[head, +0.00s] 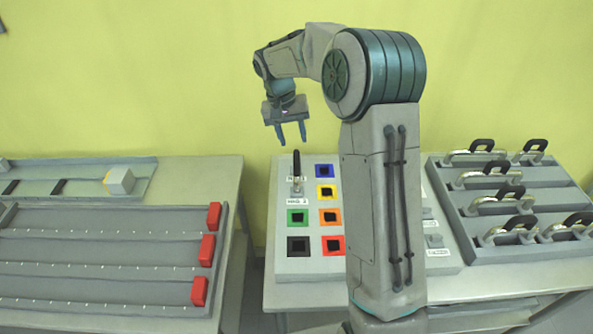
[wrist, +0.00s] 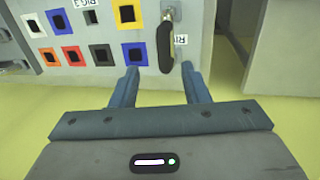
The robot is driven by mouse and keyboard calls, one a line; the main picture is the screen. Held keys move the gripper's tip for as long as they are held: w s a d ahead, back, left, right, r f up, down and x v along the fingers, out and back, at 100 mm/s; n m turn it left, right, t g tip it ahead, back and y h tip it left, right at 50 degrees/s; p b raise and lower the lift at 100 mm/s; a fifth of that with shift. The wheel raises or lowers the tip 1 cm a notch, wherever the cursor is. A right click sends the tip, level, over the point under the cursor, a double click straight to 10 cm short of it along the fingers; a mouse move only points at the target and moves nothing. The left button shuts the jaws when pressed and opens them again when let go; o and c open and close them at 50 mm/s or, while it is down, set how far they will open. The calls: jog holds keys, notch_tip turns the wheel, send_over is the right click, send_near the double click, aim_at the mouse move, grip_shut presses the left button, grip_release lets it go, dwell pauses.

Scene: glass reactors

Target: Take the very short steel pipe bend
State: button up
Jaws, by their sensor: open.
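Several steel pipe bends with black grips lie in the grey rack on the right table in the head view. The bend at the rack's back right (head: 528,153) looks short, but I cannot tell for sure which is the very short one. Another bend (head: 475,151) lies at the back left, and one (head: 507,228) at the front. My gripper (head: 292,141) is open and empty, pointing down above the panel, well left of the rack. In the wrist view, its fingers (wrist: 160,72) are apart, with a black-handled steel piece (wrist: 166,45) seen beyond and between them.
A grey panel (head: 310,264) with coloured square sockets stands below my gripper; the black-handled piece (head: 296,170) stands upright on it. A left table holds a railed tray (head: 100,250) with red blocks (head: 207,248). A gap separates the tables.

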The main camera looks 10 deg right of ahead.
aim_at(296, 156)
jog(key=f, duration=0.3)
jog(key=f+p, duration=0.1)
jog(key=f, duration=0.2)
jog(key=d+f+p, duration=0.1)
jog(key=f, duration=0.2)
jog(key=shift+d, duration=0.1)
jog(key=shift+c, duration=0.3)
grip_shut()
